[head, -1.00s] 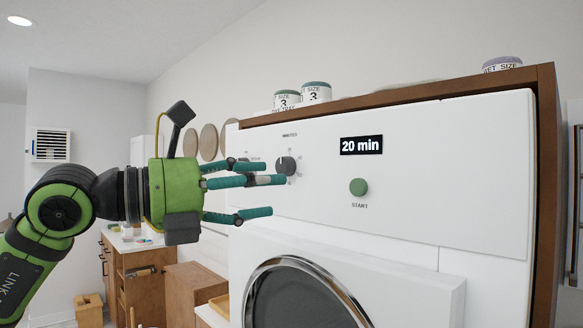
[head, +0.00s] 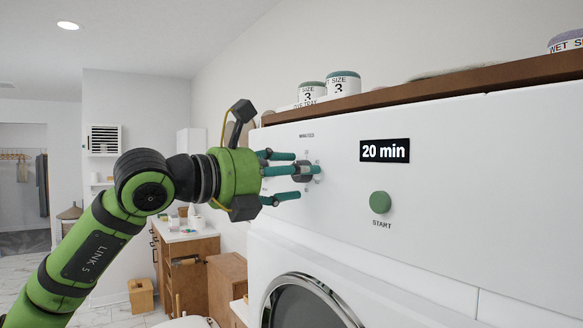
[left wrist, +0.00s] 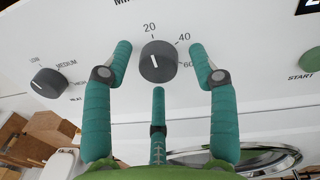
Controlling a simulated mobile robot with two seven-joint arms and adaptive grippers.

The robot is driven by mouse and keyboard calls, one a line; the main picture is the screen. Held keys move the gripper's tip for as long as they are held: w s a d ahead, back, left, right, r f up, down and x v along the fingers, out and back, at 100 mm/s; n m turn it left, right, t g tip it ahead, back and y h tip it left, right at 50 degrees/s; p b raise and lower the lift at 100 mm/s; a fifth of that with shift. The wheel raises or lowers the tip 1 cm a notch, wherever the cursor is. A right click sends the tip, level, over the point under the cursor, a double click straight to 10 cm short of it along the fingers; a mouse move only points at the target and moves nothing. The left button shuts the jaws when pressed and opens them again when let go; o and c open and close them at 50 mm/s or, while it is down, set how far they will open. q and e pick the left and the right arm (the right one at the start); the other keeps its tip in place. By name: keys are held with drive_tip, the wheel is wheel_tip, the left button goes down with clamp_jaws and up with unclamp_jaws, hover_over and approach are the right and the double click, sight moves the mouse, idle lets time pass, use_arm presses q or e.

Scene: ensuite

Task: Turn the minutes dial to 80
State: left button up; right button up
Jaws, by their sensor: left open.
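The minutes dial (left wrist: 158,61) is a dark grey round knob on the white panel (head: 450,150). In the left wrist view its white mark sits near the 20 side, with 20, 40 and 60 printed around it. The display (head: 385,150) reads "20 min". My left gripper (head: 300,175) is open at the panel, its green fingers pointing at the dial. In the left wrist view two fingers of the gripper (left wrist: 158,65) stand left and right of the dial, and a third is below it. I see gaps beside the knob. My right gripper is not in view.
A green START button (head: 380,202) sits right of the dial, under the display. A second knob (left wrist: 49,82) with LOW and MEDIUM marks is to the left. The round door (head: 305,303) is below.

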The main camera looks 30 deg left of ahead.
use_arm(q)
drive_tip(key=shift+s+a, duration=0.1)
drive_tip(key=shift+s, duration=0.1)
drive_tip(key=c, duration=1.1)
drive_tip(key=shift+c, duration=0.2)
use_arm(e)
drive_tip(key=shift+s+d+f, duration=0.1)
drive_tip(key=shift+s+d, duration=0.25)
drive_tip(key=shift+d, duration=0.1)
